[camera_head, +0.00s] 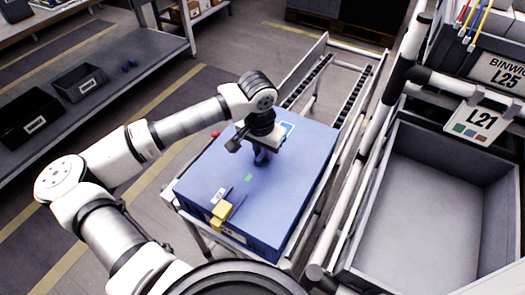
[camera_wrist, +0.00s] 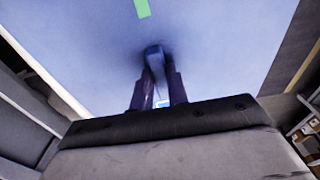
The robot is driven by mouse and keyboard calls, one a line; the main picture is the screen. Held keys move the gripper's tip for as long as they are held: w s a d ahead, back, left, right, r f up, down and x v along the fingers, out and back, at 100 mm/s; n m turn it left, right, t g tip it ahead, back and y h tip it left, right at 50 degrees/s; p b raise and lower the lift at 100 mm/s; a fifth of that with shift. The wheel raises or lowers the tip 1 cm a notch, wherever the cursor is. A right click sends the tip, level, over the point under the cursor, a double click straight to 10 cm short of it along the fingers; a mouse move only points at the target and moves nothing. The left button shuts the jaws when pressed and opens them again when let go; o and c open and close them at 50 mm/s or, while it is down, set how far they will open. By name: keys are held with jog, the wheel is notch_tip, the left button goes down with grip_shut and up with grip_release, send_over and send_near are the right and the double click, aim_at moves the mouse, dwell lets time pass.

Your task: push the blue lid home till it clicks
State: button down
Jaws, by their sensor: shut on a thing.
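The blue lid (camera_head: 240,190) is a wide flat panel on top of a box on a roller stand. It also fills most of the wrist view (camera_wrist: 215,50). My gripper (camera_head: 262,158) points down at the lid's upper middle. In the wrist view its two dark fingers (camera_wrist: 158,82) are shut on a narrow blue upright grip (camera_wrist: 153,58) on the lid. A yellow latch (camera_head: 222,213) sits at the lid's near left edge. The seam under the lid is too small to judge, so I cannot tell whether it is fully seated.
The roller stand (camera_head: 352,95) has metal rails behind the lid. A large grey bin (camera_head: 435,190) marked L21 stands at the right, beside a pale post. A shelf with black bins (camera_head: 80,85) stands at the left. Striped floor lies between.

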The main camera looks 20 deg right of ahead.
dwell(0.3)
jog(key=c, duration=1.3)
grip_release()
notch_tip(320, 180, up, 14)
jog(key=s+b, duration=0.1)
jog(key=shift+a+f, duration=0.15)
jog(key=shift+a, duration=0.3)
